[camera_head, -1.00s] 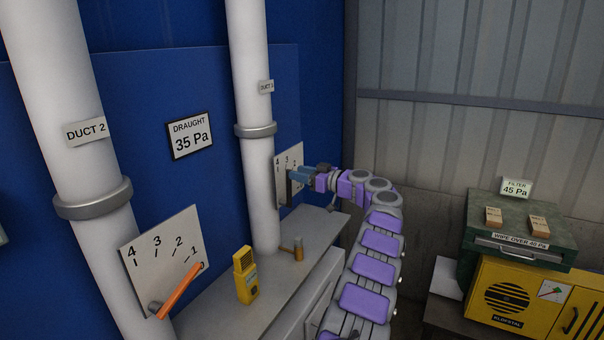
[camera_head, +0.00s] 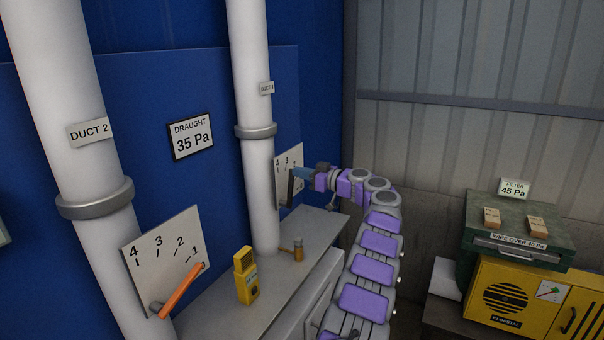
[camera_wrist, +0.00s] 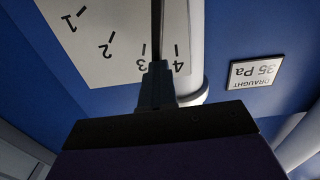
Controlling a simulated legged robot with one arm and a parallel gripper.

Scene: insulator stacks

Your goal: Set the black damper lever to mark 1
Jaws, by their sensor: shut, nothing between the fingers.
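The black damper lever (camera_head: 291,188) stands in front of the white scale plate (camera_head: 280,162) on the far duct. In the wrist view, which shows the scale upside down, the lever (camera_wrist: 157,25) is a dark bar crossing the plate (camera_wrist: 105,35) between marks 3 and 4. Perspective makes its exact reading uncertain. My gripper (camera_head: 294,173) is at the lever's upper part. Its fingertips (camera_wrist: 157,70) are shut with nothing between them and overlap the lever in view. I cannot tell whether they touch it.
An orange lever (camera_head: 182,288) on the near duct's plate points near 0. A yellow handheld meter (camera_head: 246,275) and a small brass fitting (camera_head: 297,251) stand on the grey cabinet (camera_head: 225,300). A green case (camera_head: 520,232) and yellow unit (camera_head: 520,295) are at right.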

